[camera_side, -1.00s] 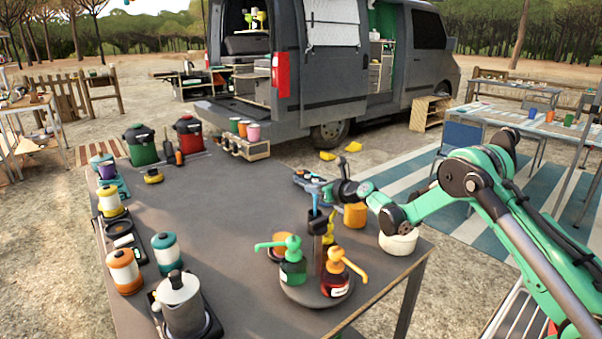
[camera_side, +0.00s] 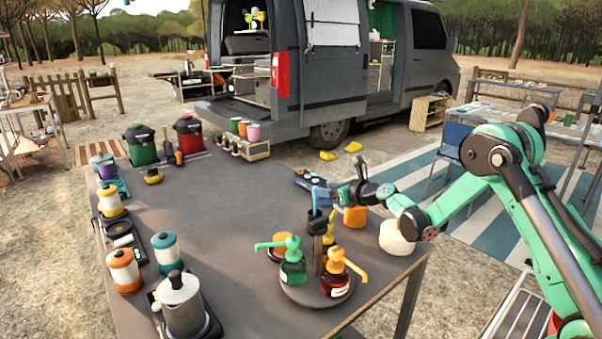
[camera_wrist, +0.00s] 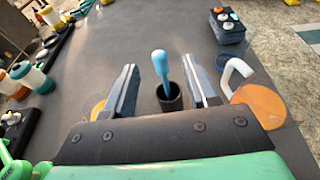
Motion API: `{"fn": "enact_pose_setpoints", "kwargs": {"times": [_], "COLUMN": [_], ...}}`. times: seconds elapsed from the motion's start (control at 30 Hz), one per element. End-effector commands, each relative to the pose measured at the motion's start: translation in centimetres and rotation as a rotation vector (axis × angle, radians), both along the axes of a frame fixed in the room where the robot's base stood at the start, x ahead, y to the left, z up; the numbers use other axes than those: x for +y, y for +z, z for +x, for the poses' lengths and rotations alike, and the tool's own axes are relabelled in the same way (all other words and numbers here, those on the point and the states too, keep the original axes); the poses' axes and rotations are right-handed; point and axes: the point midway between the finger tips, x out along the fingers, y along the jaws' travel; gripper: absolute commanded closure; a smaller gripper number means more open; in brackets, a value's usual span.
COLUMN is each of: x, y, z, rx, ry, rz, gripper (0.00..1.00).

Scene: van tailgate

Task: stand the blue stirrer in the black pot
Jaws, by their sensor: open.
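The blue stirrer (camera_wrist: 161,68) stands in the black pot (camera_wrist: 169,101), its rounded end up and its lower part hidden inside the pot. It leans slightly to the left in the wrist view. My gripper (camera_wrist: 165,80) is open, with one finger on each side of the stirrer and gaps between. In the side view, my gripper (camera_side: 335,196) reaches in from the right at the height of the stirrer (camera_side: 317,193). The black pot (camera_side: 316,221) shows there only partly, behind the pump bottles.
Pump bottles, one green (camera_side: 292,270) and one red-brown (camera_side: 335,280), stand on a round tray (camera_side: 302,296) in front of the pot. An orange mug (camera_side: 355,216) and a cream pot (camera_side: 397,238) stand to the right. The table's middle (camera_side: 230,210) is clear.

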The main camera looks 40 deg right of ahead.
Motion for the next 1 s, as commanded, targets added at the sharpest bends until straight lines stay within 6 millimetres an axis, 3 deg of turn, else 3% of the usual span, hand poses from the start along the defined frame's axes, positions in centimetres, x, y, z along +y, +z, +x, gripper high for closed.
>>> {"fn": "enact_pose_setpoints", "kwargs": {"times": [0.23,0.43,0.53,0.77,1.0], "x": [-0.2,0.1,1.4,8.0,13.3], "y": [1.5,2.2,3.1,6.2,7.6], "z": [-4.9,-6.7,-7.0,-9.6,-16.3], "rx": [0.0,0.005,0.031,0.13,0.124], "ry": [-0.002,0.012,0.082,0.509,1.107], "rz": [0.0,-0.021,-0.149,-0.87,-1.718], "gripper": [0.48,0.48,0.48,0.48,0.48]}}
